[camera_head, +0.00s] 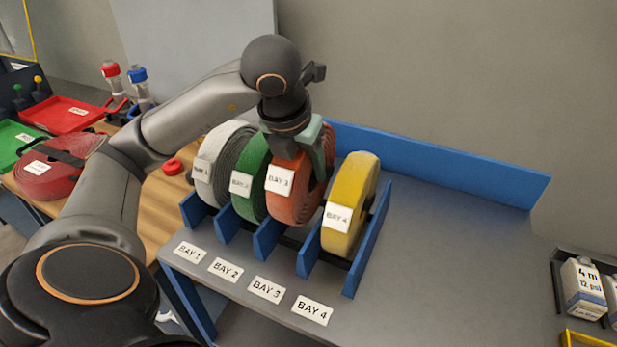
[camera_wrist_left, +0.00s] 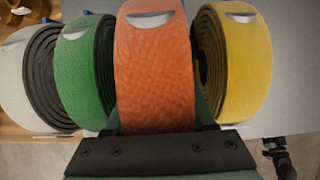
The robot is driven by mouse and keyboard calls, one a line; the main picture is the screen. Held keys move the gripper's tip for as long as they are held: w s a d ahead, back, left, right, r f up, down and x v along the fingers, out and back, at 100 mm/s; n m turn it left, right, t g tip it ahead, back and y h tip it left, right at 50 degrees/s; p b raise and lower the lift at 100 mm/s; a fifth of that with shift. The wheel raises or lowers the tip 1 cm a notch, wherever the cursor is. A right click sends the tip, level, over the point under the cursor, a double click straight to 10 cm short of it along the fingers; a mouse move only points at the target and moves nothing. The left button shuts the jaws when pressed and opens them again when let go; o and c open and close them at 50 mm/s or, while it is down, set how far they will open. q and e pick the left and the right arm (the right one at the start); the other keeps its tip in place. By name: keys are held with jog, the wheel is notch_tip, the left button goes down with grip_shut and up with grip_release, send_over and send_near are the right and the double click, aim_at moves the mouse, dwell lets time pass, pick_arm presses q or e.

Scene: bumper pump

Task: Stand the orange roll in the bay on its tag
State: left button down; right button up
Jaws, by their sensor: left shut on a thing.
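The orange roll (camera_head: 291,201) stands upright between blue dividers in the third bay, and its tag (camera_head: 280,181) reads BAY 3. My left gripper (camera_head: 314,140) is shut on the orange roll from above. In the left wrist view the orange roll (camera_wrist_left: 155,75) fills the middle, between the gripper's fingers. The floor label BAY 3 (camera_head: 266,289) lies in front of that bay. The lower edge of the roll is partly hidden by the divider, so I cannot tell whether it touches the bay floor.
A white roll (camera_head: 209,178) and a green roll (camera_head: 247,202) stand to the left, and a yellow roll (camera_head: 352,205) to the right, close beside the orange one. A blue back wall (camera_head: 440,165) runs behind. The grey bench (camera_head: 450,260) is clear on the right.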

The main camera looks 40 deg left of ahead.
aim_at(309, 182)
pick_arm(q)
jog(key=x, duration=0.3)
jog(key=shift+w+f, duration=0.2)
jog(key=shift+f, duration=0.6)
jog(key=shift+f+b, duration=0.15)
jog(key=shift+b, duration=0.2)
jog(key=c, duration=0.7)
grip_release()
jog(key=shift+f, duration=0.15)
jog(key=o, duration=0.5)
jog(key=shift+s+d, duration=0.1)
jog(key=shift+c, duration=0.2)
